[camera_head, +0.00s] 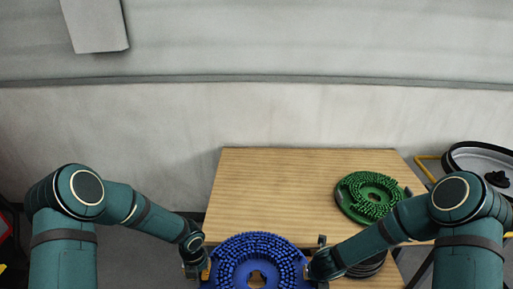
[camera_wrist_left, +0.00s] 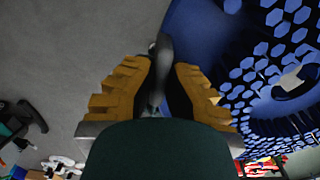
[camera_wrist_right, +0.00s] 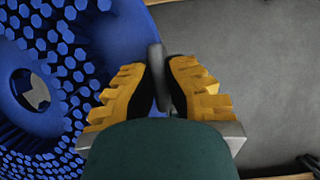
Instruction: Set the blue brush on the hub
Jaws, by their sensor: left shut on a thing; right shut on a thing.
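The blue brush (camera_head: 257,250), a round disc with bristles facing up and a hole in its middle, is at the bottom centre of the head view, partly cut off. My left gripper (camera_head: 203,268) is shut on a dark grip at its left edge, and my right gripper (camera_head: 318,270) is shut on one at its right edge. The blue brush also fills the right of the left wrist view (camera_wrist_left: 222,50) and the left of the right wrist view (camera_wrist_right: 121,35). At far right, a black-rimmed round housing (camera_head: 455,153) has a black knob (camera_head: 497,179) inside, possibly the hub.
A wooden table (camera_head: 270,185) stands ahead, mostly bare on its left. A green brush (camera_head: 370,198) lies at its right. Dark stacked discs (camera_head: 368,268) show below my right arm. A yellow bar (camera_head: 427,168) is beside the housing. A wall (camera_head: 170,125) closes the back.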

